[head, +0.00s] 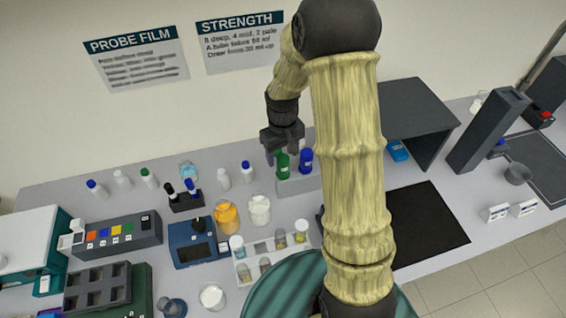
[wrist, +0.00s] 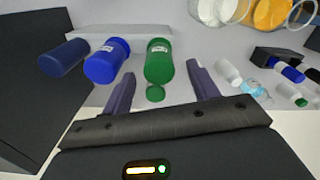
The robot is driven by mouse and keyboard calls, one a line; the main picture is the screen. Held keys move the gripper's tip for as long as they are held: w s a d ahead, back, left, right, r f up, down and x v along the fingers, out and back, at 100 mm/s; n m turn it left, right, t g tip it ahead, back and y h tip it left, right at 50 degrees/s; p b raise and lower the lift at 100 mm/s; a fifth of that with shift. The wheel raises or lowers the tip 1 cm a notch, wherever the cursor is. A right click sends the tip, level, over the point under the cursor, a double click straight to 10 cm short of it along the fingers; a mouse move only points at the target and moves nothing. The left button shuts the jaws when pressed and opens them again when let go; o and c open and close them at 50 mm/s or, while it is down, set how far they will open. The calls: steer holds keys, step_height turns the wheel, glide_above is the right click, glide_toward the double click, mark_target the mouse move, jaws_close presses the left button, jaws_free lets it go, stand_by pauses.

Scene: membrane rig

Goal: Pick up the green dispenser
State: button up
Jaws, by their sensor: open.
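The green dispenser (head: 282,165) stands at the left end of a grey block (head: 297,187) on the bench, beside a blue dispenser (head: 306,161). My gripper (head: 285,150) is just behind and above the green dispenser in the head view. In the wrist view the green dispenser (wrist: 158,62) lies between the two open fingers (wrist: 160,82), with gaps on both sides. The blue dispenser (wrist: 106,62) is just left of the left finger there. A darker blue one (wrist: 64,58) is further left. The fingers hold nothing.
Several small bottles (head: 223,179) stand left of the block. Beakers of orange (head: 226,216) and white material (head: 260,210) stand in front. A dark hooded stand (head: 420,115) and a black mat (head: 430,225) are to the right. My arm hides part of the bench.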

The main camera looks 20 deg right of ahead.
mark_target(283, 157)
steer(key=shift+f+p, duration=0.7)
steer(key=shift+f, duration=1.25)
steer(key=shift+c, duration=0.4)
steer(key=c, duration=0.9)
